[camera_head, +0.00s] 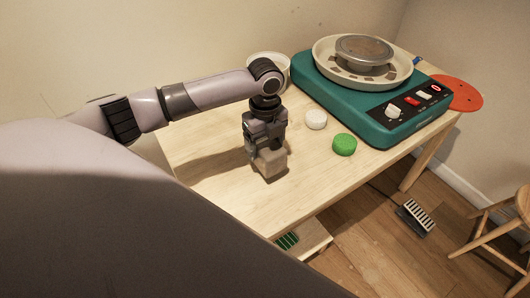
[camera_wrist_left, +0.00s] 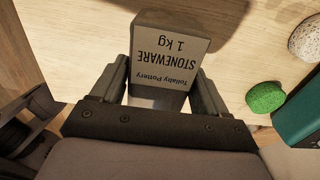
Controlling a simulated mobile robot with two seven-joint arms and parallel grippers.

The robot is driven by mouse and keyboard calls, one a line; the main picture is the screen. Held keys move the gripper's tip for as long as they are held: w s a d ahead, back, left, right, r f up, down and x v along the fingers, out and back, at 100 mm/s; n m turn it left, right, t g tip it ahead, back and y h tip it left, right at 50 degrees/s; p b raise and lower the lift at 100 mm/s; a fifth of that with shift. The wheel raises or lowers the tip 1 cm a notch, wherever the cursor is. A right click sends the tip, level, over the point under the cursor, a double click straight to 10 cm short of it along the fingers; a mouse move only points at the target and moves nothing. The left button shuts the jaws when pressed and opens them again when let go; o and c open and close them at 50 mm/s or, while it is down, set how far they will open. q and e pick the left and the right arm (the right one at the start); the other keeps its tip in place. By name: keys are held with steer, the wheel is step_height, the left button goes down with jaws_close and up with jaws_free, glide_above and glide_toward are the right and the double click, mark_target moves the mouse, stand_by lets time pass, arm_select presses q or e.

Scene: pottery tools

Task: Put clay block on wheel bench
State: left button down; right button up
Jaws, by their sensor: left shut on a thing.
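The clay block (camera_head: 270,162) is a small beige-grey box at the front middle of the wooden bench (camera_head: 222,190). The left fingers also show in the left wrist view (camera_wrist_left: 160,92). The block is at or just above the bench top; I cannot tell whether it touches. My right gripper is not in view.
A teal pottery wheel (camera_head: 366,112) with a cream splash pan stands at the back right. A white bowl (camera_head: 285,60), a white round piece (camera_head: 316,120) and a green sponge (camera_head: 344,145) are nearby. A red disc (camera_head: 460,94) lies at the far right. The bench's left part is clear.

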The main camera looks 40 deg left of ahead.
mark_target(265, 142)
arm_select(q)
steer(key=shift+f, duration=1.6)
jaws_free()
steer(key=shift+f, duration=0.2)
steer(key=shift+r, duration=0.1)
step_height(265, 142, up, 12)
steer(key=shift+r, duration=0.1)
